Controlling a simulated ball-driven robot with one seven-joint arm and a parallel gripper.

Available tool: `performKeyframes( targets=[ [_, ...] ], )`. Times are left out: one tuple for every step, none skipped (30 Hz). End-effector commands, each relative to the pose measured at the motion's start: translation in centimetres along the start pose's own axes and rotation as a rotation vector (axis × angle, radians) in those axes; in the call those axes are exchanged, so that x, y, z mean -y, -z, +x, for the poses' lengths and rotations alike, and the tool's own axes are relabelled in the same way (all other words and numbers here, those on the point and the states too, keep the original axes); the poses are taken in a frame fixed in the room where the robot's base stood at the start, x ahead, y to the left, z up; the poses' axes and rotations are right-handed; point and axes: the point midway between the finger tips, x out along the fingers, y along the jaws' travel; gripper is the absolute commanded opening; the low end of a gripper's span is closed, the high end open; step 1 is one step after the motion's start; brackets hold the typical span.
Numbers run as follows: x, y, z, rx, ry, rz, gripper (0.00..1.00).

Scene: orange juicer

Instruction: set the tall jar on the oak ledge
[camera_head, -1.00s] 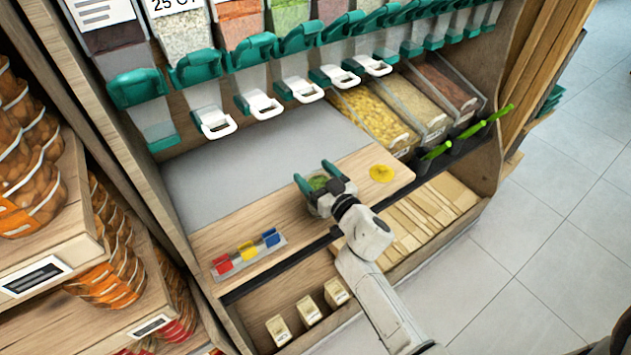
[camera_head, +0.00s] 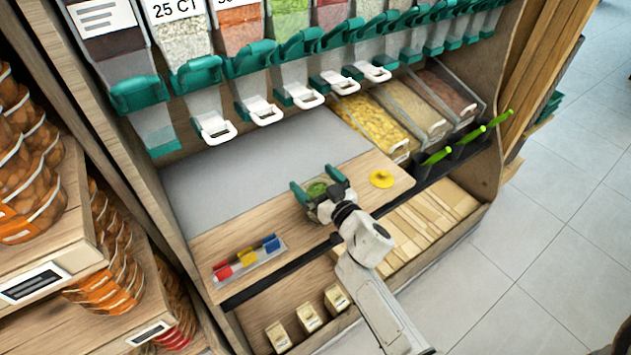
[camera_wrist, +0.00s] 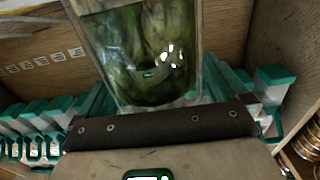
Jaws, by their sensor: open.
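The tall jar (camera_head: 318,190) is clear with green contents and shows over the oak ledge (camera_head: 235,229), left of a yellow disc. In the wrist view the jar (camera_wrist: 148,55) fills the upper middle, its lower end near the palm. My gripper (camera_head: 317,184) is open, with one teal finger on each side of the jar. The jar's base is hidden by my wrist in the head view, so I cannot tell whether it touches the ledge.
The yellow disc (camera_head: 381,179) lies on the ledge to the right. A grey tray with red, yellow and blue clips (camera_head: 248,258) lies at the left. Dispensers with white spouts (camera_head: 264,112) hang behind. Open bins (camera_head: 372,122) stand at the back right.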

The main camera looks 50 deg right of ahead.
Motion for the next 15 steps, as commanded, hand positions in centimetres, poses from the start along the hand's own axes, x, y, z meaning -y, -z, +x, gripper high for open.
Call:
performKeyframes(
  targets=[
    [0.0,-0.1,-0.6,0.003,0.0,0.001,1.0],
    [0.0,-0.1,-1.1,0.004,0.0,0.001,1.0],
    [0.0,-0.1,-1.6,0.003,0.0,0.0,1.0],
    [0.0,-0.1,-2.2,0.004,0.0,-0.001,1.0],
    [0.0,-0.1,-2.8,0.004,0.001,-0.001,1.0],
    [0.1,-0.2,-3.6,0.004,0.001,0.0,1.0],
    [0.1,-0.2,-4.2,0.003,0.002,0.001,1.0],
    [0.1,-0.1,-4.9,0.003,0.002,0.0,1.0],
    [0.1,-0.2,-5.8,0.004,0.001,-0.001,1.0],
    [0.0,-0.2,-6.4,0.003,0.001,0.0,1.0],
    [0.0,-0.2,-7.0,0.003,0.001,0.0,1.0],
    [0.0,-0.1,-7.7,0.003,0.001,0.0,1.0],
    [0.1,-0.2,-8.3,0.003,0.001,0.0,1.0],
    [0.0,-0.2,-8.8,0.002,0.001,0.0,1.0],
    [0.0,-0.2,-9.4,0.003,0.001,-0.001,1.0]
  ],
)
